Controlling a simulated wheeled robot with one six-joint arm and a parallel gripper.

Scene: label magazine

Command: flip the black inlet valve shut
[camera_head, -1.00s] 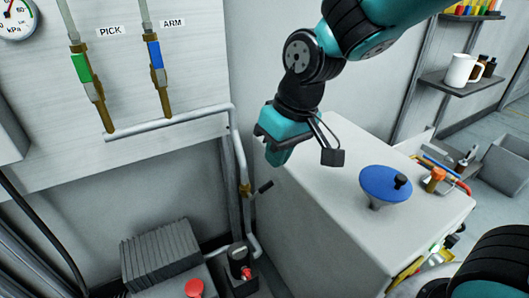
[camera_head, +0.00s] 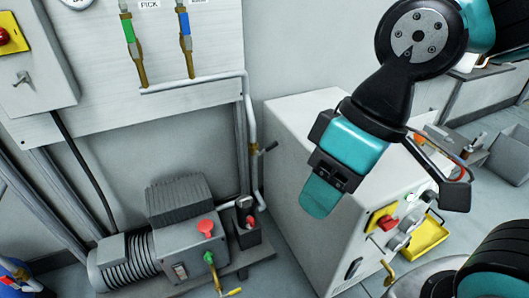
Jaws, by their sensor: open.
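The black inlet valve lever (camera_head: 268,147) sits on a brass body on the grey pipe (camera_head: 251,110), beside the white cabinet. The lever sticks out to the right, across the upright pipe and tilted slightly up. My gripper (camera_head: 322,196) is to the right of the valve and lower in the picture, nearer the camera, in front of the white cabinet. It points down and is seen nearly edge-on, so the gap between its fingers is hidden. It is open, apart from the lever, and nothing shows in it.
The white cabinet (camera_head: 290,115) stands close to the right of the pipe. A grey pump (camera_head: 180,240) with a red knob (camera_head: 206,227) and a green-and-yellow valve (camera_head: 213,262) sits below left. A yellow tray (camera_head: 428,236) lies right.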

